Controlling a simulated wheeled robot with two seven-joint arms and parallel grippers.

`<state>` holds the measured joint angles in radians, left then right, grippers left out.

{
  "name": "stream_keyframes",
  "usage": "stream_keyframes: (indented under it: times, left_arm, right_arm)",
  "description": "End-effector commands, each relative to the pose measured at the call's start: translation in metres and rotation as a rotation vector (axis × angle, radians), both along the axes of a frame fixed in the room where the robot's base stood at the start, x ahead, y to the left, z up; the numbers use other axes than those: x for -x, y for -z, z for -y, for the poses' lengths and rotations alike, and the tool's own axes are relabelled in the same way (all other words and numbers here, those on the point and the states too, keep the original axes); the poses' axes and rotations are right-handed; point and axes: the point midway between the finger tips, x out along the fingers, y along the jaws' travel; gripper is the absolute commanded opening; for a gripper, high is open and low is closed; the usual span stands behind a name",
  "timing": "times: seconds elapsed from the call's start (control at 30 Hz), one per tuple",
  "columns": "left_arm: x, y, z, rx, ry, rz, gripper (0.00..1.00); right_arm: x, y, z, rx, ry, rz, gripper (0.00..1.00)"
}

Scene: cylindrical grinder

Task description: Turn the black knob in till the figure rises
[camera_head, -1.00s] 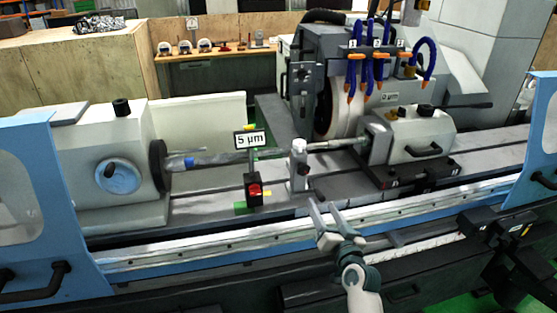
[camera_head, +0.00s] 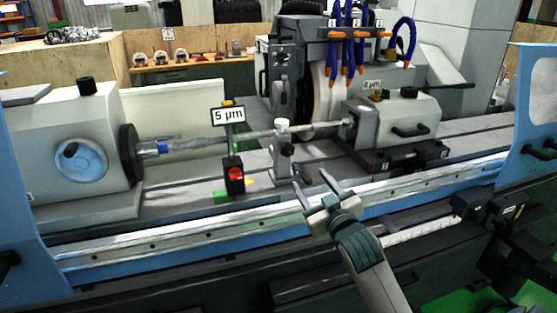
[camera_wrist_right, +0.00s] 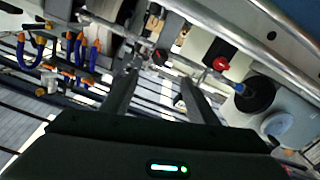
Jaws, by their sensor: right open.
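The sign reading "5 µm" (camera_head: 228,115) stands above a small black box with a red button (camera_head: 235,174), beside the long workpiece (camera_head: 215,143). A grey-white steady rest (camera_head: 283,160) stands under the workpiece, with a small dark knob (camera_head: 288,150) on its near side. My right gripper (camera_head: 310,180) is open and empty, in front of and just below the steady rest, apart from it. My left gripper is out of view.
The headstock (camera_head: 70,160) is at the left, with a black knob on top. The tailstock (camera_head: 405,115) is at the right, and the grinding wheel (camera_head: 322,95) with blue hoses is behind. A front rail (camera_head: 190,232) runs beneath my right gripper.

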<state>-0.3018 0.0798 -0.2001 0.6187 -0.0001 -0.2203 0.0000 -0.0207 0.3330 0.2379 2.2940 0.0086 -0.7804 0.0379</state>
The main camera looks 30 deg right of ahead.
Motion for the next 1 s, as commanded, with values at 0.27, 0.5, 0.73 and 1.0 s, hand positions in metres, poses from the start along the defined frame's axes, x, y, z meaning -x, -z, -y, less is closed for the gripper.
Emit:
stream_keyframes:
  times: [0.27,0.5,0.73,1.0]
  left_arm:
    - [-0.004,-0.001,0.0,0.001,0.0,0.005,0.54]
    - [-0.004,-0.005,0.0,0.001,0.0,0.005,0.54]
    - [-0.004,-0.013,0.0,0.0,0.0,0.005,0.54]
    - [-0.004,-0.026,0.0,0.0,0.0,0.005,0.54]
  right_arm:
    - [-0.001,0.0,0.0,-0.001,-0.001,0.0,0.54]
    - [-0.012,-0.001,0.002,-0.002,-0.002,-0.001,0.54]
    - [-0.041,-0.002,0.01,-0.001,0.0,-0.002,0.54]
    - [-0.088,-0.003,0.021,-0.001,-0.001,-0.001,0.54]
